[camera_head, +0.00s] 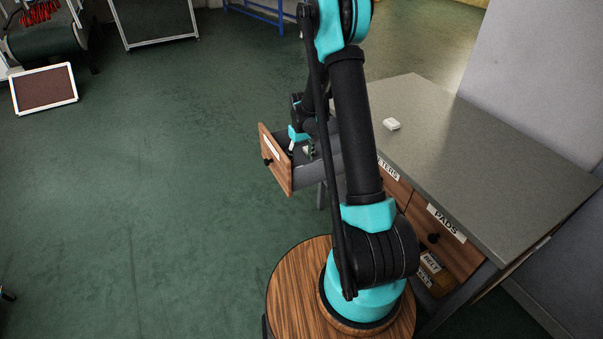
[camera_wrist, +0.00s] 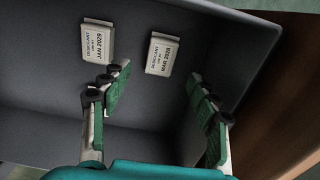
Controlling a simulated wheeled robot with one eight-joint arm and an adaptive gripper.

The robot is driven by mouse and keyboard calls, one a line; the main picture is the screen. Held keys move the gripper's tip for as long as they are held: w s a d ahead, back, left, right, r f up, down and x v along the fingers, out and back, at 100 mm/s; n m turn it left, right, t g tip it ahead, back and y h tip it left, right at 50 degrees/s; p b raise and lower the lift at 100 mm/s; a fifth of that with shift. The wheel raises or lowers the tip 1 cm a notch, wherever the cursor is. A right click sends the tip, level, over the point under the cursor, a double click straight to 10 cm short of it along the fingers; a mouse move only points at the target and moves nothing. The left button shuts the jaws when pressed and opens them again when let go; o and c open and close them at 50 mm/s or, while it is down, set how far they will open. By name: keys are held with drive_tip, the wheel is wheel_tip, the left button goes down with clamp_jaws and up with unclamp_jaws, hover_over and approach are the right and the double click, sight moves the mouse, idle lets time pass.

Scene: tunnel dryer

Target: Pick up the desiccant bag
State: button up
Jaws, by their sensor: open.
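Two white desiccant bags lie in the open drawer in the wrist view. The left bag (camera_wrist: 97,41) is printed "JAN 2029" and the right bag (camera_wrist: 161,53) "MAR 2028". My gripper (camera_wrist: 160,85) is open and empty, its green-padded fingers spread inside the drawer. The left fingertip is near the lower edge of the JAN 2029 bag in the picture; I cannot tell whether they touch. The MAR 2028 bag shows between the fingertips, farther up in the picture. In the head view, the drawer (camera_head: 275,160) is pulled out and my arm hides most of its inside.
The grey workbench (camera_head: 460,150) has a small white object (camera_head: 391,124) on top. A drawer labelled "PADS" (camera_head: 446,224) is beneath the bench top. The drawer's grey wall (camera_wrist: 218,50) stands close to my right finger. The green floor to the left is open.

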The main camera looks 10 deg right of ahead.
drive_tip(key=shift+f, duration=2.5)
drive_tip(key=c, duration=1.2)
drive_tip(key=shift+r, duration=0.1)
drive_tip(key=shift+c, duration=0.2)
